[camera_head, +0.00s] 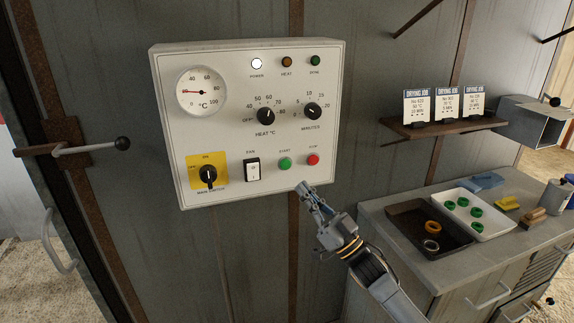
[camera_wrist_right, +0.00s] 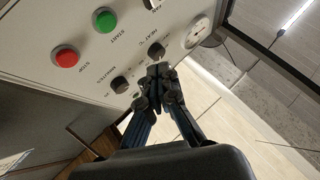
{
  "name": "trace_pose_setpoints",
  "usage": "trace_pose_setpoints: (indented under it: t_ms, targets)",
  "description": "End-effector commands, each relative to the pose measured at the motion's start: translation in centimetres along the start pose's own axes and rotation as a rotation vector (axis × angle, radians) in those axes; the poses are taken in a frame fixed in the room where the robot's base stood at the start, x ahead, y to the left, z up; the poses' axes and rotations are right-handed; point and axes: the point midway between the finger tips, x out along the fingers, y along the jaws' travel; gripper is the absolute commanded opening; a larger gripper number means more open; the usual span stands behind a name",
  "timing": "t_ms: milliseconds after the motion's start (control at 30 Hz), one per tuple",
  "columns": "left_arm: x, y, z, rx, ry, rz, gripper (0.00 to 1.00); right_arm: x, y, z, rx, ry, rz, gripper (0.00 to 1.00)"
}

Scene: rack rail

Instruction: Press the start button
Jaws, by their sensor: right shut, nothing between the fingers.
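The green START button (camera_head: 285,164) sits low on the white control panel (camera_head: 230,130), to the left of the red STOP button (camera_head: 313,159). My right gripper (camera_head: 303,188) is shut and empty, just below the two buttons in the head view. In the right wrist view the green button (camera_wrist_right: 105,20) and the red button (camera_wrist_right: 66,57) show at upper left, with the shut fingertips (camera_wrist_right: 158,72) apart from them in the picture. I cannot tell whether the fingertips touch the panel. My left gripper is not in view.
The panel also carries a temperature gauge (camera_head: 202,92), a heat knob (camera_head: 266,116), a minutes knob (camera_head: 313,111), a fan switch (camera_head: 252,170) and a yellow-backed main switch (camera_head: 208,175). The white POWER lamp (camera_head: 257,63) is bright. A bench (camera_head: 380,215) with trays stands at right.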

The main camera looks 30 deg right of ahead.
Motion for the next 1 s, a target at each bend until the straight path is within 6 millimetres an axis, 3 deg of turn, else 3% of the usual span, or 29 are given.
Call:
trace_pose_setpoints:
  t_ms: [333,800,1000]
  targets:
    - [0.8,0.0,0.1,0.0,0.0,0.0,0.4,0.7,0.6,0.8,0.0,-0.001,0.0,0.0]
    - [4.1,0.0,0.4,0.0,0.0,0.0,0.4,4.9,3.7,4.0,0.0,0.0,0.001,0.0]
    - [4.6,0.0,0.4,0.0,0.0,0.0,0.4,5.9,4.4,4.6,0.0,-0.002,0.002,0.0]
